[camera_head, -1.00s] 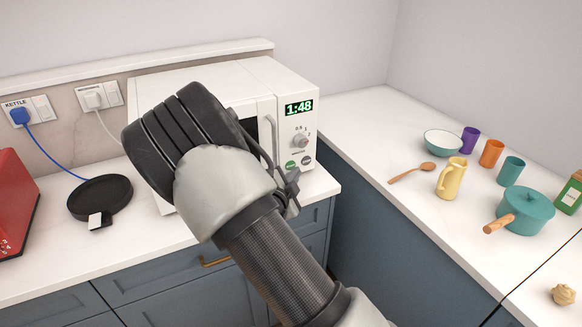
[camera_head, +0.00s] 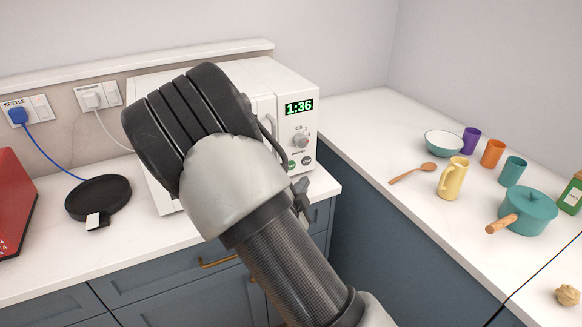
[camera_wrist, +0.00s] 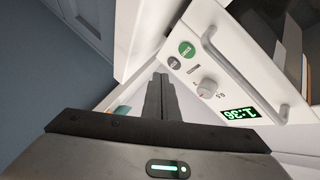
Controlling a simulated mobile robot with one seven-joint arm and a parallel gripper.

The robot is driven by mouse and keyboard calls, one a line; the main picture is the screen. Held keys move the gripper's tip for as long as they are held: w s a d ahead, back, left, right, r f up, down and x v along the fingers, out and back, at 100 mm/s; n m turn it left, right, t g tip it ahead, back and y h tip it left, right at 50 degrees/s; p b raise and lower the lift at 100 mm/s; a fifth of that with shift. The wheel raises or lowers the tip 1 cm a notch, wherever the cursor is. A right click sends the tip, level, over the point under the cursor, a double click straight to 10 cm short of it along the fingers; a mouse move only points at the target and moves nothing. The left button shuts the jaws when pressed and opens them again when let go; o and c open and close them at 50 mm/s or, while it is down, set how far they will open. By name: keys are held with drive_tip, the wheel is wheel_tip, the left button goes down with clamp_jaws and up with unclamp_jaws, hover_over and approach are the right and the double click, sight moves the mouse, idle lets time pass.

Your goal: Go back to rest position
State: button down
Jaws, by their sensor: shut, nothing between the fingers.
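My gripper (camera_wrist: 160,97) shows in the wrist view with its fingers together and nothing between them. It is in front of the white microwave's control panel, near its green and grey buttons; I cannot tell whether it touches. In the head view my arm covers much of the microwave (camera_head: 285,80), and only a small dark part of the gripper (camera_head: 302,192) shows beside the wrist. The microwave display (camera_head: 299,107) reads 1:36, and its dial (camera_head: 300,140) is on the panel. The display also shows upside down in the wrist view (camera_wrist: 240,113).
The right counter holds a white-teal bowl (camera_head: 443,144), a wooden spoon (camera_head: 412,173), a yellow jug (camera_head: 453,178), several cups and a teal pot (camera_head: 527,211). A black kettle base (camera_head: 98,198) and a red appliance (camera_head: 15,203) stand left. Blue cabinets lie below.

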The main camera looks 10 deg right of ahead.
idle(0.3)
drive_tip(key=s+a+r+n+g+y+p, duration=0.3)
drive_tip(key=s+r+n+y+p, duration=0.15)
drive_tip(key=r, duration=0.55)
drive_tip(key=s+a+r+n+g+y+p, duration=0.2)
drive_tip(key=s+r+n+y+p, duration=0.15)
drive_tip(key=s+r, duration=0.4)
drive_tip(key=s+d+r+n+g+p, duration=0.1)
drive_tip(key=s+d+r+n, duration=0.1)
drive_tip(key=s, duration=0.4)
drive_tip(key=s+d+r+n+g+p, duration=0.1)
drive_tip(key=s+r+n, duration=0.3)
drive_tip(key=s+r, duration=0.2)
drive_tip(key=s+d+r+n+g+h+p, duration=0.1)
drive_tip(key=s+d+r+n, duration=0.1)
drive_tip(key=s+r, duration=0.2)
drive_tip(key=s, duration=0.3)
drive_tip(key=shift+s+d+n, duration=0.25)
drive_tip(key=shift+d+n, duration=0.05)
drive_tip(key=shift+n, duration=0.1)
